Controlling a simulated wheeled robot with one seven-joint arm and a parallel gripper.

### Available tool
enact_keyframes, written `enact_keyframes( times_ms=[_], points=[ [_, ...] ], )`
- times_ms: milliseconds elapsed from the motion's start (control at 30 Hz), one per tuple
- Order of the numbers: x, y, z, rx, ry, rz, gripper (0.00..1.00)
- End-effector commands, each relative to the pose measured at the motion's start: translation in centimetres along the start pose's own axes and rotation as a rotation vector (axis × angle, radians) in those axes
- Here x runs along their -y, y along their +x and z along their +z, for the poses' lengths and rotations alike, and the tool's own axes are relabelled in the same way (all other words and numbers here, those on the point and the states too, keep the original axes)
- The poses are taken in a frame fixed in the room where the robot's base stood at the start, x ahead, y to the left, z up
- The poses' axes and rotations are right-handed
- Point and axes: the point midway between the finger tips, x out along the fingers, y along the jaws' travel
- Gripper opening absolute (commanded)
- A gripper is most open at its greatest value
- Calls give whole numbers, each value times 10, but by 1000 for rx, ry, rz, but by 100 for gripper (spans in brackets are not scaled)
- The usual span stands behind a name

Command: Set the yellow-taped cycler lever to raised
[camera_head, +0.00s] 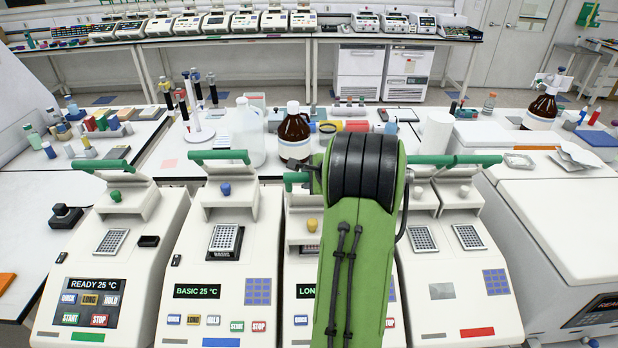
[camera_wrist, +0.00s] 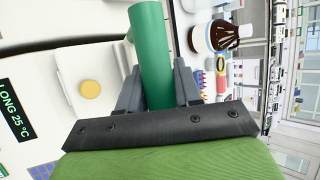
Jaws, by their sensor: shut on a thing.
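The third cycler (camera_head: 303,268) from the left has a yellow knob (camera_head: 312,225) and a screen starting with "LONG"; my arm covers much of its front, and no yellow tape shows. The left end of its green lever bar (camera_head: 297,178) shows beside my arm, lower in the picture than the neighbouring bars. In the wrist view my gripper (camera_wrist: 158,85) is shut on the green lever bar (camera_wrist: 150,45), with a grey finger on each side. The yellow knob (camera_wrist: 90,89) and the "LONG 25 °C" screen (camera_wrist: 14,110) show left of it.
Cyclers with green (camera_head: 88,337), blue (camera_head: 222,342) and red (camera_head: 477,331) tape stand close on both sides, with green lever bars at their backs. A brown bottle (camera_head: 293,133) and a white jug (camera_head: 247,135) stand just behind the cyclers.

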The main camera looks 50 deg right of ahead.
Motion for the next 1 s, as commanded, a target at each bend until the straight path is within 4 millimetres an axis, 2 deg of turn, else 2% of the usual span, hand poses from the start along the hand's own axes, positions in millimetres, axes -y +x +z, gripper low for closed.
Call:
enact_keyframes(
  times_ms=[667, 700, 800, 1000],
  points=[
    [3, -1, 1, 1, -4, -8, 0],
    [3, -1, 1, 1, -4, -8, 40],
    [2, -1, 0, 1, -3, -6, 55],
    [1, 0, 0, 0, -2, -4, 55]
  ],
)
